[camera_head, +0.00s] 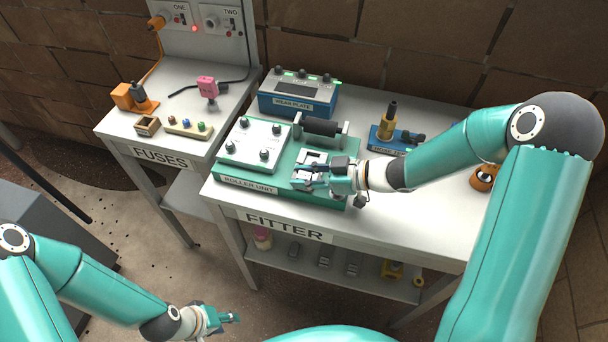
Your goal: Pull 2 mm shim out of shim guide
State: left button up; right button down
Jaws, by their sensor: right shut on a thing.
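My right gripper (322,176) is at the shim guide (308,159), a pale metal block on the green roller unit (252,189). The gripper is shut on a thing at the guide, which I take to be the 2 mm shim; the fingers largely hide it. I cannot tell how far it sits in the guide. My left gripper (232,318) hangs low at the bottom of the view, over the floor in front of the fitter table and away from the guide. Its fingers are too small to tell open from shut.
The fitter table (420,222) also holds a blue wear plate box (298,93) behind the roller unit, a dark roller (322,127), and a brass tool on a blue base (386,140). The fuses table (120,127) stands at the left. Table room right of the unit is clear.

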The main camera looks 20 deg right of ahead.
jog(key=shift+s+a+b, duration=0.3)
jog(key=shift+s+a, duration=0.2)
jog(key=shift+s, duration=0.2)
dwell(0.8)
jog(key=shift+s+a+b, duration=0.45)
jog(key=shift+s+a, duration=0.2)
jog(key=shift+s, duration=0.3)
jog(key=shift+s+a+b, duration=0.4)
jog(key=shift+s+a, duration=0.25)
jog(key=shift+s, duration=0.25)
jog(key=shift+s+a, duration=0.1)
jog(key=shift+s, duration=0.1)
jog(key=shift+s+a, duration=0.2)
jog(key=shift+s, duration=0.05)
jog(key=shift+s+a+b, duration=0.1)
jog(key=shift+s+b, duration=0.05)
jog(key=shift+b, duration=0.15)
jog(key=shift+s+a+b, duration=0.3)
jog(key=shift+s+a, duration=0.1)
jog(key=shift+s, duration=0.2)
jog(key=shift+s+a+b, duration=0.3)
jog(key=shift+s+a, duration=0.05)
jog(key=shift+s, duration=0.2)
